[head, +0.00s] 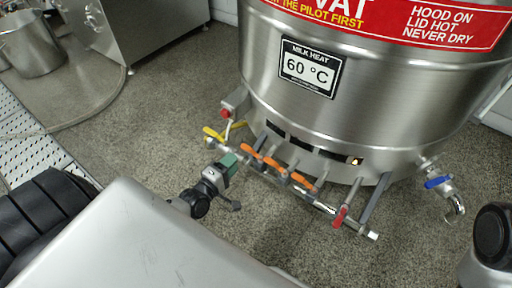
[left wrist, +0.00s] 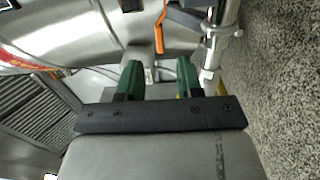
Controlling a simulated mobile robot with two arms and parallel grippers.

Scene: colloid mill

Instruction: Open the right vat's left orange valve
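The right vat (head: 390,110) is a large steel drum with a pipe manifold low on its front. Several orange valve handles sit along the pipe; the left orange valve (head: 251,150) is the leftmost. My left gripper (head: 229,160) has green fingers and is just left of that handle, close to the pipe. In the left wrist view my left gripper (left wrist: 159,70) has its fingers apart with nothing held. An orange handle (left wrist: 160,34) shows beyond the fingertips there; I cannot tell which one it is. My right gripper is out of view.
A yellow valve handle (head: 212,133) is at the manifold's left end and a red one (head: 340,216) at its right. A blue-handled tap (head: 438,183) is further right. A steel pot (head: 31,46) and a hose (head: 95,108) lie left. Speckled floor is clear between.

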